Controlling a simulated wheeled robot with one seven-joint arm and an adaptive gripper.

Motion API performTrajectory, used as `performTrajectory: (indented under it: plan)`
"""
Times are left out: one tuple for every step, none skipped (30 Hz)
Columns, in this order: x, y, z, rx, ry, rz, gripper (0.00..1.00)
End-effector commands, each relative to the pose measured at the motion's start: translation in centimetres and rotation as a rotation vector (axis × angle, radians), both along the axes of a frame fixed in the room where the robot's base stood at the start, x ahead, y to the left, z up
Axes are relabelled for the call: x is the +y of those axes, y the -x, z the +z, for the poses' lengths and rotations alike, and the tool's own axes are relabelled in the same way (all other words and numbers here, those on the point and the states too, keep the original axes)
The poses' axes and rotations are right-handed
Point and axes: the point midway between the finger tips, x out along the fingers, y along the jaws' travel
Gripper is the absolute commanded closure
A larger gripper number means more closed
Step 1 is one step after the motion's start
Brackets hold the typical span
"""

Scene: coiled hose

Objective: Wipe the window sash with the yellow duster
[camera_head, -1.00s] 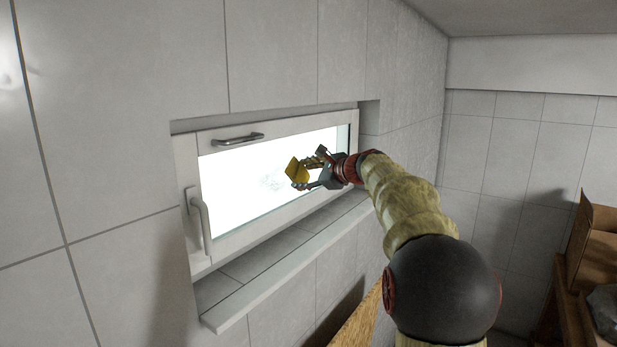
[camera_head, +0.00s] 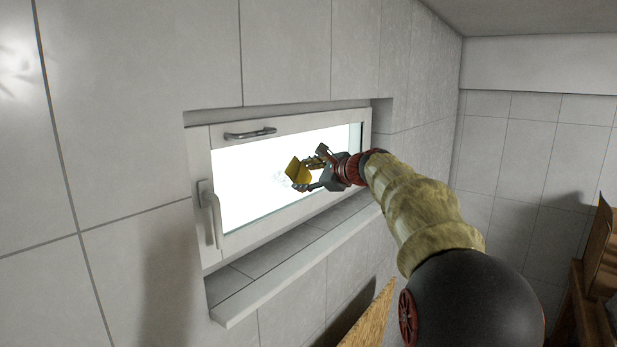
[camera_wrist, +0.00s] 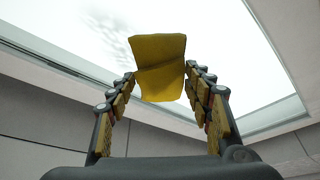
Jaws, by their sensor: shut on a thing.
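The window sash (camera_head: 272,238) is a white frame around a bright pane (camera_head: 250,182), set in a grey tiled wall. It has a metal bar handle (camera_head: 250,133) on its top rail and a lever handle (camera_head: 212,214) at its left side. My gripper (camera_head: 300,172) is shut on the yellow duster (camera_head: 294,170) and holds it in front of the pane's middle. In the wrist view the duster (camera_wrist: 160,68) is a folded yellow piece between my two fingertips (camera_wrist: 160,78). A grey smudge shows on the pane behind it. I cannot tell whether the duster touches the glass.
A tiled ledge (camera_head: 270,272) juts out below the window. A wooden board edge (camera_head: 372,318) stands below my arm. A brown box (camera_head: 603,245) sits on wooden furniture at the far right. The wall left of the window is bare.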

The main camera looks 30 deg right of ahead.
Motion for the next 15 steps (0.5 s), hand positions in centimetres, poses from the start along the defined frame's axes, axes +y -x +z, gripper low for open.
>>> performTrajectory:
  plan:
    - [0.5, 0.1, 0.0, -0.001, 0.000, 0.002, 0.70]
    - [0.7, 0.2, 0.0, -0.002, 0.000, 0.003, 0.70]
    - [1.0, 0.4, 0.0, -0.001, 0.000, 0.004, 0.70]
    - [1.2, 0.5, 0.0, -0.001, 0.000, 0.004, 0.70]
    - [1.5, 0.5, 0.0, -0.001, 0.000, 0.004, 0.70]
    - [1.8, 0.7, 0.0, -0.002, 0.001, 0.005, 0.70]
    - [2.0, 0.8, 0.0, -0.002, 0.001, 0.004, 0.70]
    - [2.2, 0.9, 0.0, -0.002, 0.001, 0.004, 0.70]
    - [2.5, 1.0, 0.0, -0.002, 0.001, 0.003, 0.70]
    - [2.7, 1.1, 0.0, -0.001, 0.000, 0.002, 0.70]
    - [2.8, 1.2, 0.0, -0.001, 0.000, 0.002, 0.70]
    - [3.0, 1.3, 0.0, -0.001, 0.001, 0.001, 0.70]
    - [3.1, 1.3, 0.0, -0.001, 0.001, 0.001, 0.70]
    - [3.2, 1.3, 0.0, -0.001, 0.001, 0.001, 0.70]
    - [3.2, 1.4, 0.0, -0.001, 0.001, 0.001, 0.70]
